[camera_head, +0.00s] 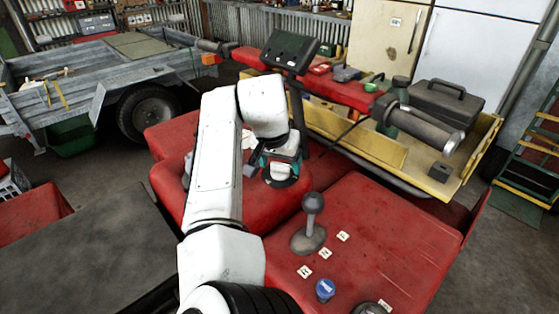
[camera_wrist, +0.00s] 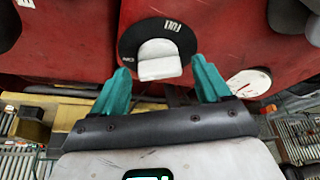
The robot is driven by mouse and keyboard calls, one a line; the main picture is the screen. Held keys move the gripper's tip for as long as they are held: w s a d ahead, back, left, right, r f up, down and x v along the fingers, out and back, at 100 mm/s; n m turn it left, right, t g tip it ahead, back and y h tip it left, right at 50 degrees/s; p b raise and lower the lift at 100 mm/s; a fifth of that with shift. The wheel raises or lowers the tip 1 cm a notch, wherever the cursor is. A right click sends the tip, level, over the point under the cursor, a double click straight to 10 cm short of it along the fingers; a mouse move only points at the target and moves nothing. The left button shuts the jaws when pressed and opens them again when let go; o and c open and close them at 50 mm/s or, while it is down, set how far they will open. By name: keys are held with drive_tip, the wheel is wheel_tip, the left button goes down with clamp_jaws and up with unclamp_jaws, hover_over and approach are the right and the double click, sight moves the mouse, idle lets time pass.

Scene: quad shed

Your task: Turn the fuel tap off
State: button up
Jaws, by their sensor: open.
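The fuel tap shows in the wrist view as a pale grey lever (camera_wrist: 158,62) on a round black plate (camera_wrist: 132,38) set in a red panel. The lever's flat end points down in the picture, toward my gripper (camera_wrist: 158,76). My gripper's two teal fingers are open, one on each side of the lever's end, with gaps to it. Whether the fingertips reach its depth is unclear. In the head view my gripper (camera_head: 275,160) is over the red bodywork, and my arm and gripper hide much of the tap area.
A white round gauge (camera_wrist: 248,84) is right of the plate. In the head view, a grey ball-topped lever (camera_head: 312,203) and blue knob (camera_head: 325,289) stand on the red bodywork. A handlebar grip (camera_head: 430,128) and dark display (camera_head: 290,50) are beyond. A trailer (camera_head: 100,85) stands left.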

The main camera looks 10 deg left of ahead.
drive_tip(key=c, duration=1)
drive_tip(key=shift+c, duration=0.2)
